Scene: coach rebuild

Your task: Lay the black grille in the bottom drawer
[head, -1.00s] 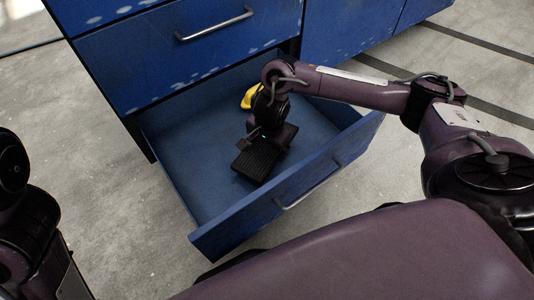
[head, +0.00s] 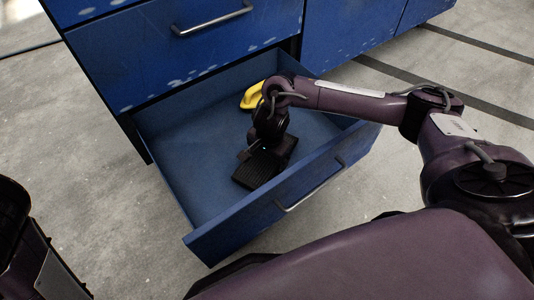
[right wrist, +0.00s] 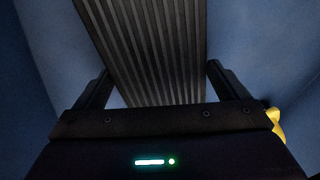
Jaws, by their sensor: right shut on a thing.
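The black grille (head: 255,173), a dark ribbed slab, is inside the open bottom drawer (head: 190,165), near its front panel. In the right wrist view the grille (right wrist: 150,45) runs between the two fingers, its slats pointing away. My right gripper (head: 262,150) reaches down into the drawer and is shut on the grille; its fingers show in the right wrist view (right wrist: 155,85). I cannot tell whether the grille touches the drawer floor. Part of my left arm shows at the left edge; its gripper is out of view.
A yellow object (head: 252,95) lies at the back of the drawer, behind my right gripper. The blue drawer floor is clear to the left. The drawer's front panel (head: 285,200) has a metal handle. A closed blue drawer (head: 180,60) is above.

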